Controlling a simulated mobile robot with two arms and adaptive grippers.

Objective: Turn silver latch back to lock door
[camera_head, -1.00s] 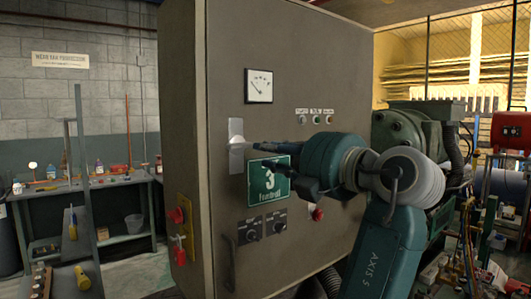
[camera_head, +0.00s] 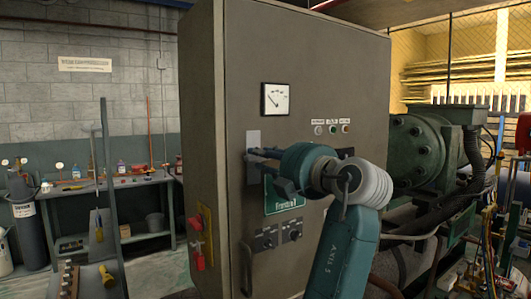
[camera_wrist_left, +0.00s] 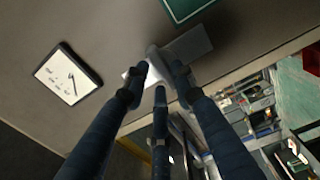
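The silver latch (camera_head: 253,137) is on the grey cabinet door (camera_head: 325,80), near its left edge, above the green sign. In the left wrist view the latch plate (camera_wrist_left: 196,44) lies just beyond the fingertips, with a bright piece of it showing between them. My left gripper (camera_head: 262,165) is at the latch, its fingers pointing left along the door. In the left wrist view the fingers of my left gripper (camera_wrist_left: 161,78) are spread apart around the bright latch piece. Contact is unclear. The fingers hide the lower part of the latch. My right gripper is not in view.
A gauge (camera_head: 275,99) is above the latch, and the green sign (camera_head: 284,203) is partly behind my gripper. Red switches (camera_head: 196,240) are on the cabinet's side. A green machine (camera_head: 425,145) stands right of it, and a workbench (camera_head: 100,188) stands at the left.

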